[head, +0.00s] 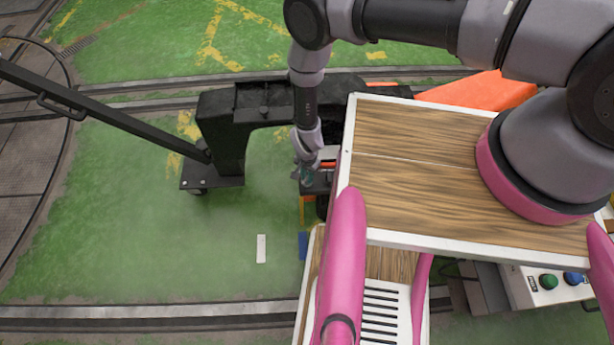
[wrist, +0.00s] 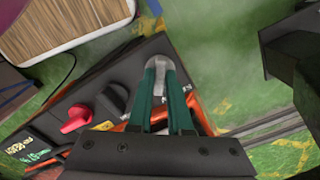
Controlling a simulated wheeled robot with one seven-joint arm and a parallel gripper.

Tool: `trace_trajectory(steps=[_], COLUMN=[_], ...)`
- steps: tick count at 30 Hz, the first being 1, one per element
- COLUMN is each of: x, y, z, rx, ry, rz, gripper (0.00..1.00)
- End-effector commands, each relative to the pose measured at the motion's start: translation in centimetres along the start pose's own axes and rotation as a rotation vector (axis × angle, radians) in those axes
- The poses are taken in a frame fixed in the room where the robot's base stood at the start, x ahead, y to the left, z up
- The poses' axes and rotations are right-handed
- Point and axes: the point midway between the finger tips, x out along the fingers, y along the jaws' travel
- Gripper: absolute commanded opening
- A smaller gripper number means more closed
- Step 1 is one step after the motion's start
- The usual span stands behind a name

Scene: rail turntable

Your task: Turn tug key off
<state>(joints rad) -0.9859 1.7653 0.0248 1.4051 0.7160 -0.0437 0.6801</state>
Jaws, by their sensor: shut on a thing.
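My gripper (head: 306,174) reaches down beside the wooden deck to the tug's dark control panel, which is mostly hidden in the head view. In the wrist view its two teal fingers (wrist: 160,66) are close together at the far end of the panel (wrist: 146,76). They are shut on the tug key, whose grey, rounded head (wrist: 158,59) shows at the fingertips. The fingers cover most of it, so its angle cannot be told. A black knob (wrist: 113,99) and a red knob (wrist: 76,118) sit beside it on the panel.
The wood-topped deck (head: 420,133) stands close on the right of my gripper in the head view. A black frame (head: 222,130) with a long drawbar (head: 110,113) is on the left. A box with green and blue buttons (head: 549,282) is at lower right. Green floor is open at lower left.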

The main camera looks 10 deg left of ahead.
Motion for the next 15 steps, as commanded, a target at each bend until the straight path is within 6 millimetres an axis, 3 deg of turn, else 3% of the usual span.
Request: trace_trajectory(steps=[15], x=[-0.04], y=[-0.04], z=[0.02], rx=[-0.447], ry=[0.000], rz=[0.000], gripper=[0.00])
